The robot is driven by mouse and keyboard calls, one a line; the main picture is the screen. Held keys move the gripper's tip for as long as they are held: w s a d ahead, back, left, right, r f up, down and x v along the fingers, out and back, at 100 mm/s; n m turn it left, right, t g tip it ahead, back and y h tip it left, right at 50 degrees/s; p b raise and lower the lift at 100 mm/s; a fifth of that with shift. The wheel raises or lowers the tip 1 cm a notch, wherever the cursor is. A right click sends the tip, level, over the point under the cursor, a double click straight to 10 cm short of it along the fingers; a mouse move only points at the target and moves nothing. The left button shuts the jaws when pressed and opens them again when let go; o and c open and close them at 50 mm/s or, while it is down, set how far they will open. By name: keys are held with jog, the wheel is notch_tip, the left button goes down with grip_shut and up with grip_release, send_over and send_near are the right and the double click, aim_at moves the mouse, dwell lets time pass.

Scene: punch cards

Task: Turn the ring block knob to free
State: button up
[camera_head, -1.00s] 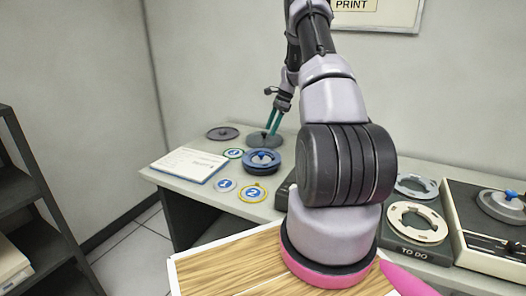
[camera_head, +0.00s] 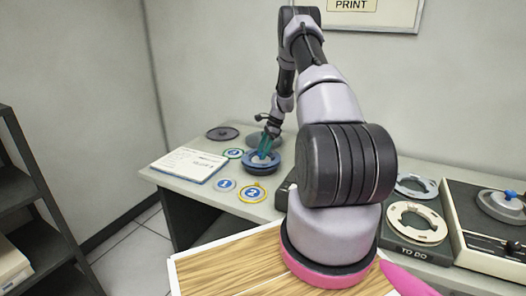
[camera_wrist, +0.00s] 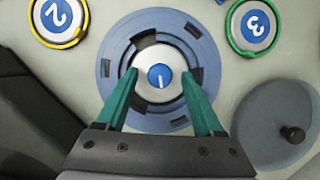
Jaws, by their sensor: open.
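The ring block (camera_wrist: 112,38) is a round blue ring with dark slots around a pale hub. It also shows in the head view (camera_head: 247,168), on the desk. A blue round cap with a short white mark (camera_wrist: 160,77), seemingly the knob, sits at its centre. My gripper (camera_wrist: 158,85) is open, with one teal finger on each side of the hub. In the head view my gripper (camera_head: 263,152) is pointing down at the ring block and hides part of its middle. Whether the fingers touch the hub, I cannot tell.
A printed sheet (camera_head: 189,165) lies left.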

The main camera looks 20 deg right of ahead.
grip_shut()
jog(key=shift+n, duration=0.3)
jog(key=n, duration=0.1)
jog(key=n+g, duration=0.1)
jog(key=n, duration=0.1)
jog(key=shift+w+g, duration=0.2)
jog(key=shift+g, duration=0.1)
jog(key=n+g, duration=0.1)
jog(key=n, duration=0.3)
jog(key=shift+w+h, duration=0.15)
jog(key=shift+h, duration=0.25)
jog(key=n+g, duration=0.1)
jog(key=n, duration=0.2)
jog(key=n+g+h, duration=0.1)
jog(key=n, duration=0.2)
jog(key=shift+w+a+h, duration=0.15)
jog(key=shift+a+h, duration=0.05)
jog(key=shift+h, duration=0.1)
jog(key=shift+n, duration=0.3)
